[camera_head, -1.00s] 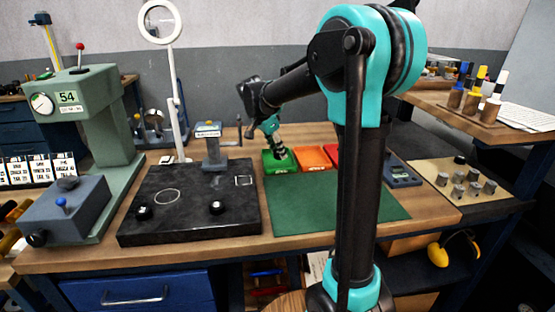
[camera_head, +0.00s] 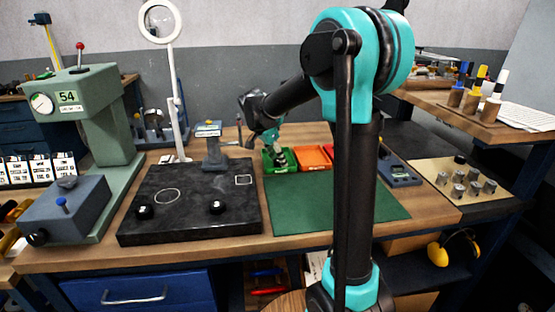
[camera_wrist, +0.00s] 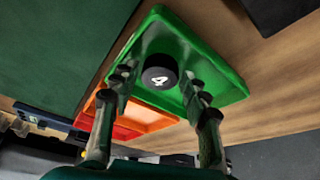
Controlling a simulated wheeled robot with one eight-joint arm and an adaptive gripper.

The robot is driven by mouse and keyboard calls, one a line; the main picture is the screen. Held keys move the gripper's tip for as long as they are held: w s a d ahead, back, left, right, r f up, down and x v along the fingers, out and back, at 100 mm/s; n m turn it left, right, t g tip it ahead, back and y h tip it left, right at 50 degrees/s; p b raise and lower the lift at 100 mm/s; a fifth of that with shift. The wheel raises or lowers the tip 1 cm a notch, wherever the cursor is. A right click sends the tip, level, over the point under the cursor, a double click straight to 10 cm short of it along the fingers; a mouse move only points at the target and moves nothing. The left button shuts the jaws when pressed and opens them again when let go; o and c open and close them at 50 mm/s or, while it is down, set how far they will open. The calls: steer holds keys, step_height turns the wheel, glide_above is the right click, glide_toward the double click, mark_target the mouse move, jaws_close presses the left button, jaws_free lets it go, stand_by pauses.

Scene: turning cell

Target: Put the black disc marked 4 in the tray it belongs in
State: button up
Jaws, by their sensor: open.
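The black disc marked 4 (camera_wrist: 160,71) lies in the green tray (camera_wrist: 228,88), its white number facing up in the wrist view. My gripper (camera_wrist: 160,84) is open, with one finger on each side of the disc. I cannot tell whether either finger touches it. In the head view my gripper (camera_head: 279,158) is at the green tray (camera_head: 267,166), and the disc is not clearly visible there. An orange tray (camera_head: 313,158) stands to its right, and a red tray (camera_head: 330,153) is mostly hidden behind my arm.
A black plate (camera_head: 185,190) left of the green mat (camera_head: 300,210) carries two black knobs or discs (camera_head: 144,211). A small post stand (camera_head: 213,150) stands left of the trays. A blue-grey device (camera_head: 401,172) lies at the right. The green mat is clear.

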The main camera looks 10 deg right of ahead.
steer(key=v, duration=0.7)
steer(key=shift+r, duration=0.3)
steer(key=shift+a, duration=0.1)
